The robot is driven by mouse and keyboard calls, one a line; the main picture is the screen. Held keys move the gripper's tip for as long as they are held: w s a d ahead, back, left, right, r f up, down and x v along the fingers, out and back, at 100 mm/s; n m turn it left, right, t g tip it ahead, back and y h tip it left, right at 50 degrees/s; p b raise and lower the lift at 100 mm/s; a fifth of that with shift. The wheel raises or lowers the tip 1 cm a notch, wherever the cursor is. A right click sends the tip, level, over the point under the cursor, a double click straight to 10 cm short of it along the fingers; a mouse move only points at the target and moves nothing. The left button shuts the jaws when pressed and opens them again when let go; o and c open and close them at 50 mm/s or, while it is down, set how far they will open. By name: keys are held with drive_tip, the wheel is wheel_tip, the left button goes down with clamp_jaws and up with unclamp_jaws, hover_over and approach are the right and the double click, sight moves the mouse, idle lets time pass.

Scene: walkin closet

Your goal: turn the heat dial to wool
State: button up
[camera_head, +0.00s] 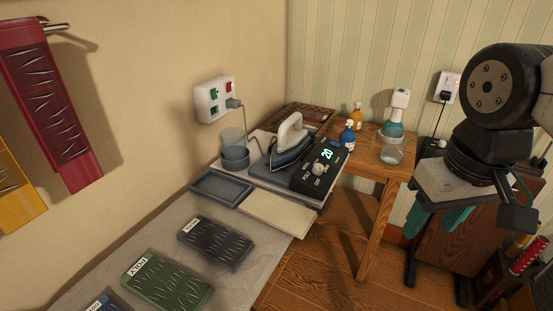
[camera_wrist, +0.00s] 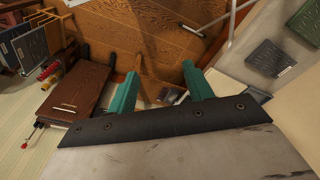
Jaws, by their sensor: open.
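The heat dial (camera_head: 319,169) is a small round grey knob on a black control box (camera_head: 303,181). The box has a lit display (camera_head: 327,154) reading 20. Small white lettering lies around the dial, too small to read surely, so I cannot tell its setting. An iron (camera_head: 287,147) with a pale handle rests just left of the box. My gripper (camera_head: 436,226) hangs at the right, well apart from the dial, with teal fingers. In the wrist view my gripper (camera_wrist: 162,82) is open and empty, above the floor; the dial is not seen there.
A wooden side table (camera_head: 372,170) holds bottles and a glass beaker behind the box. A grey tray (camera_head: 221,187) and dark and green ribbed panels (camera_head: 167,280) lie on the counter. A wall socket box (camera_head: 214,101) with a cord is at the left. The space between gripper and box looks clear.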

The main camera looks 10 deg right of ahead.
drive_tip(key=w+a+r+n, duration=0.1)
drive_tip(key=w+r+n, duration=0.1)
drive_tip(key=w, duration=0.7)
drive_tip(key=n+g, duration=0.1)
drive_tip(key=n, duration=0.8)
hover_over(318, 166)
wheel_tip(318, 166, down, 10)
drive_tip(key=shift+f, duration=0.15)
wheel_tip(318, 166, down, 8)
drive_tip(key=shift+w+d+r, duration=0.1)
drive_tip(key=shift+c, duration=0.3)
drive_tip(key=c, duration=0.9)
